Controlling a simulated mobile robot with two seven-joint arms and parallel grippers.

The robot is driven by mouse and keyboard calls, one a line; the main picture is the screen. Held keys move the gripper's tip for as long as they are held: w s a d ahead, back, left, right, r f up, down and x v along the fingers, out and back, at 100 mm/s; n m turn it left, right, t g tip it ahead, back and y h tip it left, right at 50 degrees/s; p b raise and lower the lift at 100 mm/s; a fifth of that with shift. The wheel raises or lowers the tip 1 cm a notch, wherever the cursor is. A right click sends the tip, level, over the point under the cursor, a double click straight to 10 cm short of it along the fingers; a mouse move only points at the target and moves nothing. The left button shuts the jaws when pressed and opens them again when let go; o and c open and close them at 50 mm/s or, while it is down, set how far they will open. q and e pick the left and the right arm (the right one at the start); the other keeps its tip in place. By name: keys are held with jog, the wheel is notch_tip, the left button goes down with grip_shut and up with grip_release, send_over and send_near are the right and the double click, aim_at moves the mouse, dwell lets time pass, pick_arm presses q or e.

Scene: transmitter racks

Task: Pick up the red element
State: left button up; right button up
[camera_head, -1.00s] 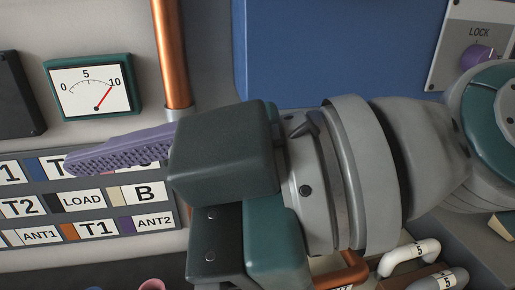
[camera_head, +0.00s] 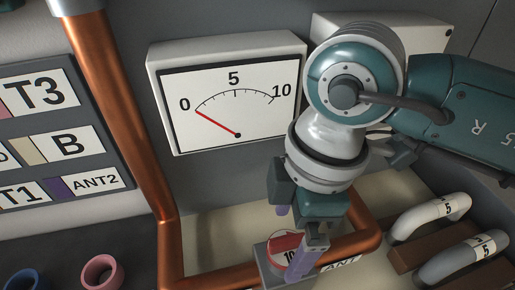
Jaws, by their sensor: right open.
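My left gripper is not in view.
A copper pipe (camera_head: 119,110) runs down at the left and bends around the box. A white meter (camera_head: 230,100) stands behind, its needle at 0. Pink (camera_head: 102,271) and blue rings sit at the lower left.

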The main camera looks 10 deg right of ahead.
aim_at(291, 239)
notch_tip(291, 239, down, 4)
jog(key=shift+s+f, duration=0.1)
jog(key=c, duration=1.4)
